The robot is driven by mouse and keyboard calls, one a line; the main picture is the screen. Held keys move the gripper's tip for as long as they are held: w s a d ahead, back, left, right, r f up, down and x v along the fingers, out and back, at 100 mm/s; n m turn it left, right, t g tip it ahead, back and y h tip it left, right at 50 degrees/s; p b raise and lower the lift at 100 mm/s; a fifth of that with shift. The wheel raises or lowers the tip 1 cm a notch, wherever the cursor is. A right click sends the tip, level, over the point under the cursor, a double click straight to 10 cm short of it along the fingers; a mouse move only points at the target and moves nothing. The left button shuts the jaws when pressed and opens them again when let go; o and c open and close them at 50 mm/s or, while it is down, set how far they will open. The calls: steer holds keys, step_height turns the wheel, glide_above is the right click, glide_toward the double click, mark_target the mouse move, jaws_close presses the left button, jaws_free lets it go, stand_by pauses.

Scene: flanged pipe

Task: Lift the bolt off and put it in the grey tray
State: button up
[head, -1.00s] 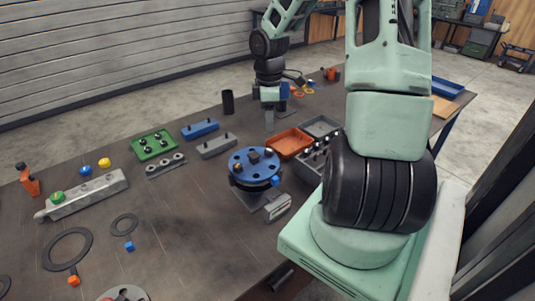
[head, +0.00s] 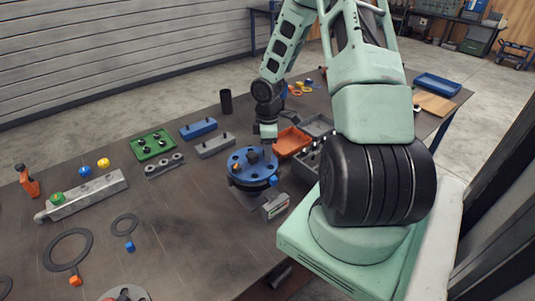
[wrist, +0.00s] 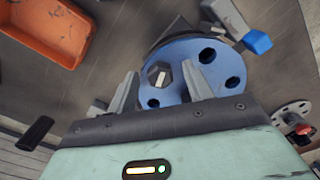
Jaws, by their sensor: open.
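The blue flange (head: 240,178) sits on its pipe stand near the middle of the table, with open holes around its face. One dark hex bolt head (wrist: 156,71) stands on the flange, which also shows in the wrist view (wrist: 195,52). My gripper (wrist: 160,90) is open above the flange, with the bolt head between its two fingers and no visible grip on it. In the head view, my gripper (head: 266,140) partly hides the flange's back. A grey tray (head: 318,122) lies behind and to the right, beside the orange tray (head: 292,141).
A small grey boxy device (head: 275,207) sits in front. Blue and grey blocks and a green plate (head: 153,145) lie to the left. The front-left table has loose rings.

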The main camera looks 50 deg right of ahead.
jaws_close()
steer(key=shift+r, duration=0.1)
step_height(320, 180, up, 10)
stand_by(0.6)
steer(key=shift+r+p, duration=2.5)
